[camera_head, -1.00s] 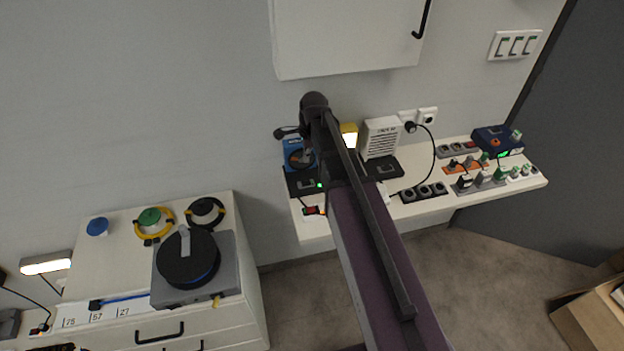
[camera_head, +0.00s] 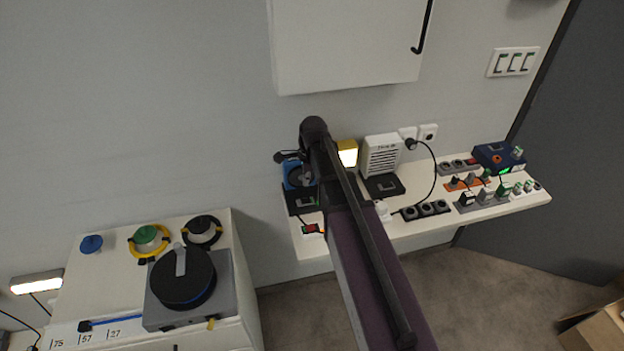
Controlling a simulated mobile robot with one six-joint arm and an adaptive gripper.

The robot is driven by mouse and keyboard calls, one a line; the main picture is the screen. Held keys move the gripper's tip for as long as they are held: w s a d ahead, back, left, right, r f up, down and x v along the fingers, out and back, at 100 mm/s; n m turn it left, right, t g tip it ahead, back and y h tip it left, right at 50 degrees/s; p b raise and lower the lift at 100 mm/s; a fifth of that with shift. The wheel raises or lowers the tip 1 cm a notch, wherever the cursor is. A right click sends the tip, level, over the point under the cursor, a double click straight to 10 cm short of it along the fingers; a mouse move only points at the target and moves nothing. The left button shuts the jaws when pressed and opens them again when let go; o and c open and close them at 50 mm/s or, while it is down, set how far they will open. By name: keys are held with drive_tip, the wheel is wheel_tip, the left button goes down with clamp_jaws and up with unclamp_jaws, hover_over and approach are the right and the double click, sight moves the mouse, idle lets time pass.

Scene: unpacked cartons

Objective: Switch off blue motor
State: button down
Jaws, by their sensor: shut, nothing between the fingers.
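The blue motor (camera_head: 297,176) stands at the left end of the white shelf (camera_head: 310,248), with a dark round part on its face. A black base (camera_head: 301,201) lies in front of it. My dark arm crosses the picture and covers the base's right side. My gripper (camera_head: 328,193) is shut and empty at the base's right edge, mostly hidden by my arm. I cannot tell whether it touches the base. No green light shows on the visible part of the base.
A yellow lamp (camera_head: 347,153), a white speaker box (camera_head: 381,155) and another black base (camera_head: 383,186) stand right of my arm. Several sockets and switches fill the shelf's right side. A white cabinet (camera_head: 345,50) hangs above. A drawer unit (camera_head: 125,262) stands left.

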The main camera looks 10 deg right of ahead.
sight(304, 200)
drive_tip(key=shift+a+f+b, duration=0.25)
drive_tip(key=shift+f+b, duration=1.4)
drive_tip(key=shift+f, duration=0.15)
drive_tip(key=shift+a+f+b, duration=0.2)
drive_tip(key=shift+f+b, duration=1.4)
drive_tip(key=shift+f, duration=0.2)
drive_tip(key=shift+d, duration=0.15)
